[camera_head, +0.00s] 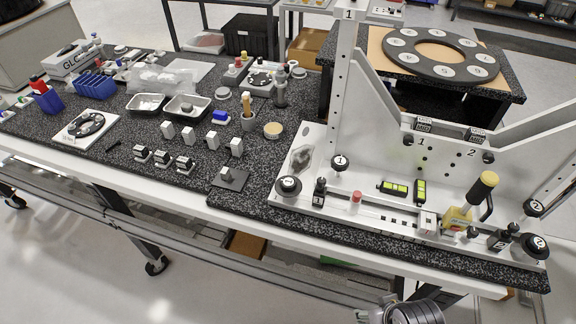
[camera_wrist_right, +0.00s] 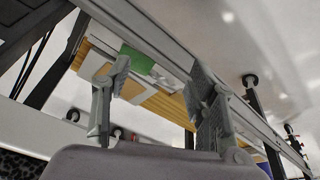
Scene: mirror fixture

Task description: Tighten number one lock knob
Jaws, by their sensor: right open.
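I cannot tell which is the lock knob. Knobs marked 2 (camera_head: 533,208) (camera_head: 535,246) sit at the right end. My right gripper (camera_wrist_right: 163,88) is open and empty in the wrist view, fingers wide apart, away from the knobs. Grey parts of my right arm show at the head view's bottom edge. My left gripper is not visible.
The bench's white front edge (camera_head: 235,228) lies between my right arm and the fixture. Small blocks, trays and a blue rack (camera_head: 95,86) fill the left bench. The wrist view shows shelf boxes (camera_wrist_right: 160,103) and rails.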

